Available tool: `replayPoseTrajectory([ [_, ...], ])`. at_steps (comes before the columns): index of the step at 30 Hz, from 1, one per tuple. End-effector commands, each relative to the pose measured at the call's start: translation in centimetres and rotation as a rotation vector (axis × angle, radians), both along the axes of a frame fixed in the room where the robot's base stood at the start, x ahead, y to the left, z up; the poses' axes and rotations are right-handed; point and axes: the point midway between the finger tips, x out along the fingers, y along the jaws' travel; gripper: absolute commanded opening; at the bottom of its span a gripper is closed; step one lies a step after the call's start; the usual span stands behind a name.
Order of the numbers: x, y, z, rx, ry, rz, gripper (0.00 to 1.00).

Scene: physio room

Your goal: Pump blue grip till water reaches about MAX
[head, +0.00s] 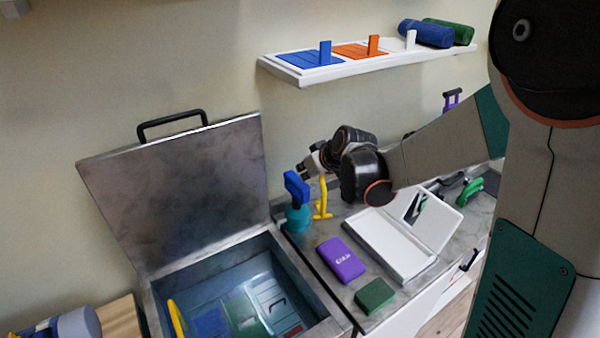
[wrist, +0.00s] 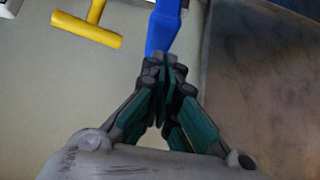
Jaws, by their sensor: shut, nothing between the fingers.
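The blue grip (head: 296,188) stands up from a teal pump body (head: 297,219) on the counter, beside the open metal tank (head: 310,285). The tank seems to hold water over several coloured items; I cannot make out a MAX mark or the exact level. My gripper (head: 306,170) is just above and beside the grip in the head view. In the wrist view my gripper (wrist: 166,62) has its fingers shut with nothing between them. Their tips overlap the near end of the blue grip (wrist: 163,28); I cannot tell whether they touch it.
A yellow T-shaped handle (head: 322,199) stands close right of the pump. The raised tank lid (head: 180,185) is to the left. A purple box (head: 341,260), a green block (head: 374,296) and a white open case (head: 390,245) occupy the counter. A wall shelf (head: 370,66) hangs above.

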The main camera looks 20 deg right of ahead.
Motion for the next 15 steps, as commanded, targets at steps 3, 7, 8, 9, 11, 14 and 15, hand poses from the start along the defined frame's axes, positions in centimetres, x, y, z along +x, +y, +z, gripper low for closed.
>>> replayPoseTrajectory([
  [3, -1.3, -0.4, 1.5, 0.001, -0.001, -0.001, 0.00],
  [7, -2.2, -0.7, 2.4, 0.000, -0.001, 0.000, 0.00],
  [8, -2.3, -0.8, 2.6, 0.000, -0.001, 0.000, 0.00],
  [9, -2.5, -0.8, 2.7, 0.000, -0.001, -0.001, 0.00],
  [11, -2.7, -0.9, 2.8, 0.000, -0.001, -0.001, 0.00],
  [14, -2.8, -0.9, 2.9, 0.000, -0.001, 0.000, 0.00],
  [15, -2.8, -0.9, 2.9, 0.000, -0.001, 0.000, 0.00],
])
